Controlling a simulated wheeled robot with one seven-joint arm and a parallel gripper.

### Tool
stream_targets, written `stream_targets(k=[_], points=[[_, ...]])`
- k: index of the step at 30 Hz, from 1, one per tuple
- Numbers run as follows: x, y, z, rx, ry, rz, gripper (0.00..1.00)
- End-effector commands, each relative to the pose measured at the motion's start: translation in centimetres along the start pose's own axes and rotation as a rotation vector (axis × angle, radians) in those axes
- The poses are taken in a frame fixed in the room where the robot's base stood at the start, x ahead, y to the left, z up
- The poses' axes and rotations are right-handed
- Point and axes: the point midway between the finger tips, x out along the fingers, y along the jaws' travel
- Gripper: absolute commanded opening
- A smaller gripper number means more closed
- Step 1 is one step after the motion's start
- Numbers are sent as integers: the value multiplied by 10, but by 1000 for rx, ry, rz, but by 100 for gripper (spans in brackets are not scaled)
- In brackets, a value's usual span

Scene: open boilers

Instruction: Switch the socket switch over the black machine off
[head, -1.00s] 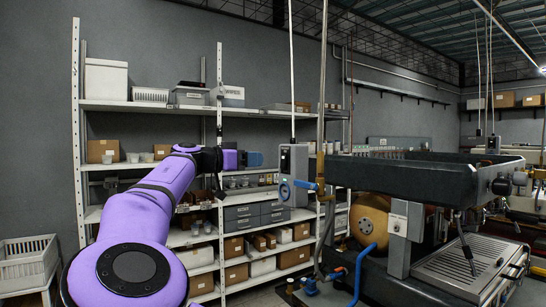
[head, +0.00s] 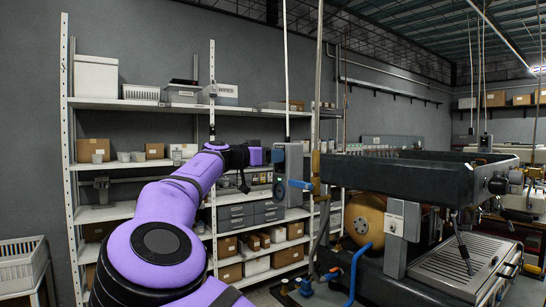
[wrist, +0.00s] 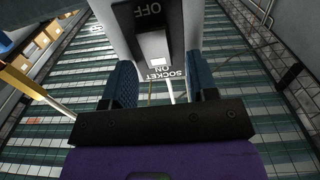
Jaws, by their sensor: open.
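The grey socket box (head: 290,168) hangs on a cable left of the black machine (head: 400,180). In the wrist view the socket box (wrist: 187,30) fills the top middle, with the words OFF, SOCKET and ON on it. A pale switch (wrist: 157,46) sits in a dark recess between OFF and ON. I cannot tell its setting. My gripper (head: 268,157) is level with the upper part of the box, at its left side. In the wrist view my gripper (wrist: 159,72) is open, its blue fingers apart on either side of the switch; contact is unclear.
White shelving (head: 140,104) with boxes and bins stands behind my arm. A white crate (head: 22,268) is at the lower left. A blue hose (head: 357,270) runs below the machine.

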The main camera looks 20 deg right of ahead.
Motion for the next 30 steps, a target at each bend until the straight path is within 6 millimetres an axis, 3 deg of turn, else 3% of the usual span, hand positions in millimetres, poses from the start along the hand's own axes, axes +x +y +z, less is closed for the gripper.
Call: stream_targets(k=[11, 15, 18, 30], points=[[5, 0, 0, 0, 0, 0, 53], [5, 0, 0, 0, 0, 0, 21], [5, 0, 0, 0, 0, 0, 4], [3, 0, 5, -4, 148, 4, 4]])
